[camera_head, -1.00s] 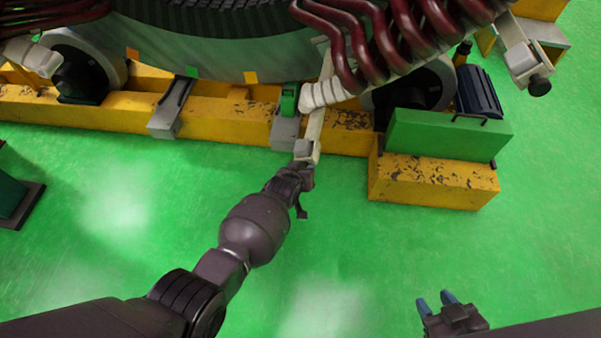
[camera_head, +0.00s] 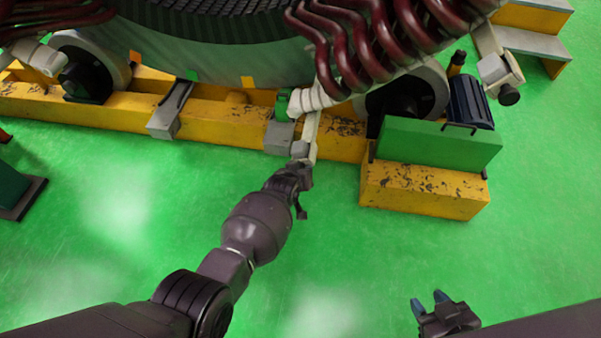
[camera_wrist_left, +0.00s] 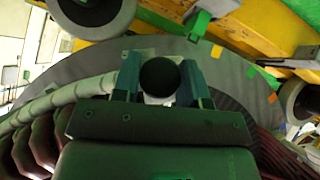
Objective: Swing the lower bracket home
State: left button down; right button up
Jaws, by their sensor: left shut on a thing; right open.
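The lower bracket (camera_head: 311,128) is a pale beige bar standing in front of the yellow base, just right of a grey block (camera_head: 279,137) with a green clamp (camera_head: 283,103). Its lower end meets my left gripper (camera_head: 302,164), which is shut on it. In the left wrist view, the blue-tipped fingers of my left gripper (camera_wrist_left: 160,80) flank a dark round knob (camera_wrist_left: 160,77); the bracket behind it is mostly hidden. My right gripper (camera_head: 428,304) is open and empty above the green floor at the lower right, far from the bracket.
Dark red coils (camera_head: 375,45) and the large stator (camera_head: 220,50) rise above the yellow base (camera_head: 225,122). A green box (camera_head: 435,146) on a yellow block (camera_head: 425,190) stands to the right. Another bracket (camera_head: 495,68) hangs at upper right. The front floor is clear.

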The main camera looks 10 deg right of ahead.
pick_arm(q)
jog(key=shift+s+d+r, duration=0.2)
jog(key=shift+d, duration=0.4)
jog(key=c, duration=1)
grip_release()
jog(key=o, duration=0.3)
jog(key=shift+d+r, duration=0.1)
jog(key=shift+d, duration=0.05)
jog(key=shift+o, duration=0.2)
jog(key=shift+a, duration=0.25)
